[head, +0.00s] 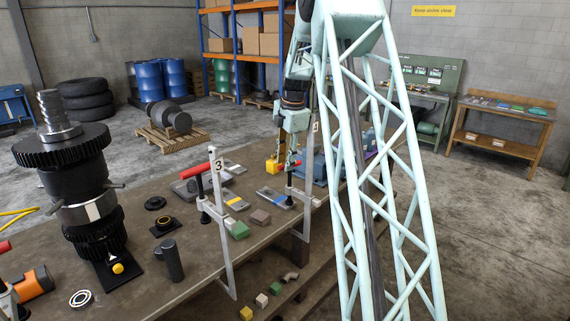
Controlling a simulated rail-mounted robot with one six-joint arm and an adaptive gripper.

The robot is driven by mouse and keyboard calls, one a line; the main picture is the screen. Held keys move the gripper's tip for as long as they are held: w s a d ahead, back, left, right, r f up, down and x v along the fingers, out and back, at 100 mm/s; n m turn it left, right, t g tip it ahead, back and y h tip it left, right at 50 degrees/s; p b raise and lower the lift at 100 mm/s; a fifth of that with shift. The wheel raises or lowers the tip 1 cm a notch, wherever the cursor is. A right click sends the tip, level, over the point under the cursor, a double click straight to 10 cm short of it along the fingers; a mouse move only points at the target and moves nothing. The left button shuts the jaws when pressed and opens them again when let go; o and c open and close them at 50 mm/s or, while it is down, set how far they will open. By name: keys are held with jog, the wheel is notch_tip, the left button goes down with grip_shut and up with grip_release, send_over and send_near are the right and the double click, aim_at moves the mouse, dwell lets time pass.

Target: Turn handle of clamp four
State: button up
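My gripper (291,158) points down over the far part of the workbench, at the top of a clamp (309,165) with a grey upright bar. A small plate at the top of that bar is seen nearly edge-on, and I cannot read a number on it. The clamp's dark screw (290,190) stands below my gripper. Its handle is hidden or too small to make out, so I cannot tell whether my fingers touch it. A nearer clamp (222,215) carries the number 3 and has a red handle (196,172).
The workbench (205,262) holds a large dark gear shaft (78,185) at left and a dark cylinder (172,260). Small coloured blocks (240,230) lie between the clamps. A lower shelf holds more blocks. My lattice arm hides much of the right side. Open floor lies beyond.

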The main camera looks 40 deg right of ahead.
notch_tip(320, 180, up, 11)
jog(key=s, duration=0.2)
jog(key=shift+a, duration=0.15)
jog(key=shift+s+f, duration=0.1)
jog(key=shift+c, duration=0.6)
